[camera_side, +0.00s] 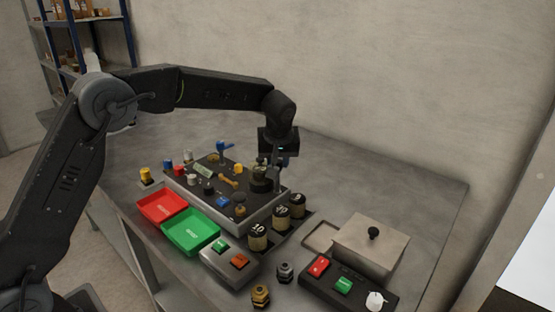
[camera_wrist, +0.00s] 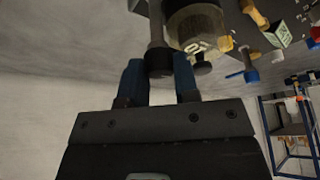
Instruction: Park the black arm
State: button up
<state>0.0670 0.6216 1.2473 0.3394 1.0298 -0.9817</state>
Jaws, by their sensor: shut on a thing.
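My gripper (camera_side: 283,160) points down over the right back part of the dark-topped panel (camera_side: 275,213). In the wrist view its two blue fingertips (camera_wrist: 159,78) are closed on either side of a dark rod (camera_wrist: 157,32) with a wider round end. The rod looks like the grip of a black arm, but I cannot tell where its other end joins.
Red (camera_side: 162,206) and green (camera_side: 190,232) trays lie at the panel's front left. Several numbered weights (camera_side: 258,238) stand along its right side. A button box (camera_side: 229,259), a control box (camera_side: 345,287) and a lidded metal box (camera_side: 371,245) stand at the front and right. The table's back right is clear.

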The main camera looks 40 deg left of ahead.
jog(key=shift+r+m, duration=0.1)
jog(key=shift+m, duration=0.2)
jog(key=m+t+h, duration=0.1)
jog(key=m, duration=0.2)
jog(key=shift+a+m, duration=0.1)
jog(key=shift+m, duration=0.3)
jog(key=m+h, duration=0.2)
jog(key=m, duration=0.2)
jog(key=shift+m, duration=0.3)
jog(key=m+h, duration=0.1)
jog(key=m, duration=0.3)
jog(key=shift+a+h, duration=0.1)
jog(key=shift+h, duration=0.3)
jog(key=m+h, duration=0.1)
jog(key=m, duration=0.3)
jog(key=shift+m+g, duration=0.3)
jog(key=shift+g, duration=0.1)
jog(key=shift+h, duration=0.3)
jog(key=o, duration=0.9)
jog(key=v, duration=1.3)
jog(key=shift+a+r, duration=0.1)
jog(key=shift+r, duration=0.3)
